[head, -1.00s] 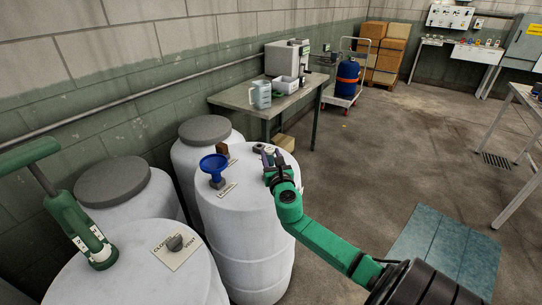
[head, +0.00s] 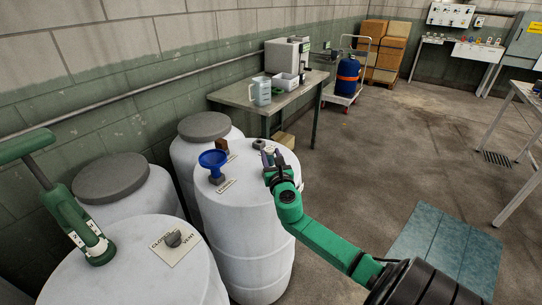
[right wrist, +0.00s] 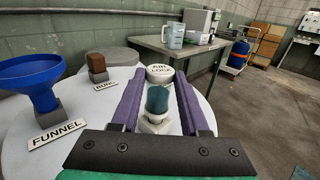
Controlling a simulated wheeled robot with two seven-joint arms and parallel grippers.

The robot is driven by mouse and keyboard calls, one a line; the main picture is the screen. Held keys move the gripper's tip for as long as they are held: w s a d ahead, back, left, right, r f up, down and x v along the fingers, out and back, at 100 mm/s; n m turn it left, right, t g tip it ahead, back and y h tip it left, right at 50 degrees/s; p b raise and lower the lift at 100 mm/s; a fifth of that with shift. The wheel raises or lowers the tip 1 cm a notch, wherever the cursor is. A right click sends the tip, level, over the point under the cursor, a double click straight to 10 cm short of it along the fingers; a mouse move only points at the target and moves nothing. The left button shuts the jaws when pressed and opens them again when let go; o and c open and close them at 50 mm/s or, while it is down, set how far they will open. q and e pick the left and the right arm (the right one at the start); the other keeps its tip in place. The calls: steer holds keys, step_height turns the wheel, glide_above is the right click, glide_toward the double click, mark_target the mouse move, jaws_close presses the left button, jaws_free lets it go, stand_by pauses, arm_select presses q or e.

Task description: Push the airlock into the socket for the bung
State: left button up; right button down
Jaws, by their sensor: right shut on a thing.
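The airlock (right wrist: 157,98), a teal cup-like piece with a white lower part, stands upright between the purple fingers of my right gripper (right wrist: 158,95). My right gripper (head: 270,158) is shut on it over the right part of the middle white drum's top (head: 248,200). A round piece with an AIR LOCK label (right wrist: 160,73) is just beyond the airlock. The brown bung block (right wrist: 97,66) stands behind its BUNG label (right wrist: 105,84), left of the fingers; it also shows in the head view (head: 221,146). Whether the airlock touches the drum top I cannot tell. My left gripper is not in view.
A blue funnel (head: 213,159) stands in a grey holder on the same drum, left of my gripper. A bench (head: 240,98) stands behind.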

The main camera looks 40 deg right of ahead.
steer(key=shift+f+b, duration=0.65)
steer(key=shift+f, duration=0.2)
steer(key=shift+c, duration=1.6)
jaws_free()
steer(key=shift+s+a, duration=0.1)
steer(key=b+v, duration=0.1)
steer(key=v, duration=1.3)
steer(key=shift+s, duration=0.15)
